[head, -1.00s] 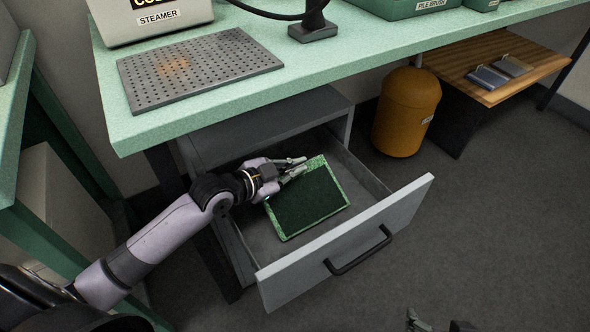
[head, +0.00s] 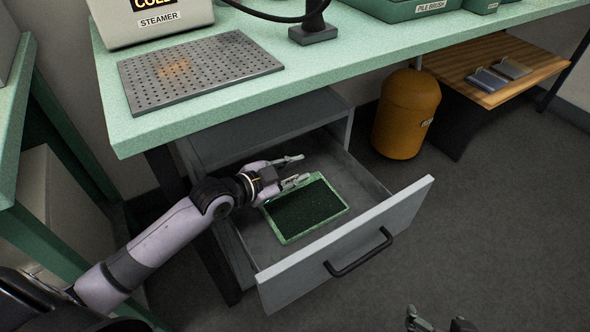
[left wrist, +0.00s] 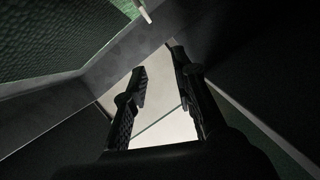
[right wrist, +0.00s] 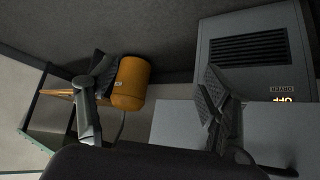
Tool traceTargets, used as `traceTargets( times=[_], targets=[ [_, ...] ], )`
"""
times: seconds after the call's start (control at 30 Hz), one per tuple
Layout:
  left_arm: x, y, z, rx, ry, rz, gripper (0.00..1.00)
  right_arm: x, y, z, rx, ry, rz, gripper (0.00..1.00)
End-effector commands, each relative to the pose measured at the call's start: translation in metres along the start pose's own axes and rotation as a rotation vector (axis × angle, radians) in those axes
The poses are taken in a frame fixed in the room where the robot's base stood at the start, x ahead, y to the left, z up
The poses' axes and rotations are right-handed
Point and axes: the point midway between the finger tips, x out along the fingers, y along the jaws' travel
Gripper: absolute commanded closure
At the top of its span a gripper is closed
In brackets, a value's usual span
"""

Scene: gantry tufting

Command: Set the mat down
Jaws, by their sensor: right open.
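The mat (head: 306,211), dark green with a light green border, lies in the pulled-out grey drawer (head: 372,243) and looks flat on its floor. My left gripper (head: 296,170) is inside the drawer at the mat's back left edge, its fingers apart. In the left wrist view the fingers (left wrist: 160,75) are spread with nothing between them. My right gripper (head: 440,322) shows only at the bottom edge of the head view, away from the drawer. In the right wrist view its fingers (right wrist: 150,85) are wide apart and empty.
The green worktop (head: 350,62) overhangs the drawer's back and carries a perforated plate (head: 200,70) and a steamer (head: 150,22). An orange bin (head: 406,112) stands right of the drawer. A wooden shelf (head: 500,58) is beyond it. The floor at right is clear.

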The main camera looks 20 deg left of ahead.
Motion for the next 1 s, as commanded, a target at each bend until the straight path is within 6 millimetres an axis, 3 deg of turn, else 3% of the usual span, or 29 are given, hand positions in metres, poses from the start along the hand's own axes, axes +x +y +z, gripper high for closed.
traceTargets(
  times=[0.2, 0.6, 0.8, 1.0],
  targets=[
    [-0.004, -0.001, -0.002, 0.001, -0.001, 0.001, 0.75, -0.002, 0.000, 0.002, 0.000, -0.016, 0.001, 0.27],
    [-0.058, -0.001, -0.002, 0.002, -0.004, 0.003, 0.75, -0.028, 0.008, 0.067, 0.010, -0.331, 0.018, 0.27],
    [-0.074, -0.001, -0.002, 0.000, -0.001, 0.001, 0.75, -0.034, 0.009, 0.074, 0.012, -0.371, 0.019, 0.27],
    [-0.076, -0.001, -0.002, 0.000, 0.001, 0.000, 0.75, -0.034, 0.009, 0.076, 0.012, -0.377, 0.020, 0.27]
  ],
)
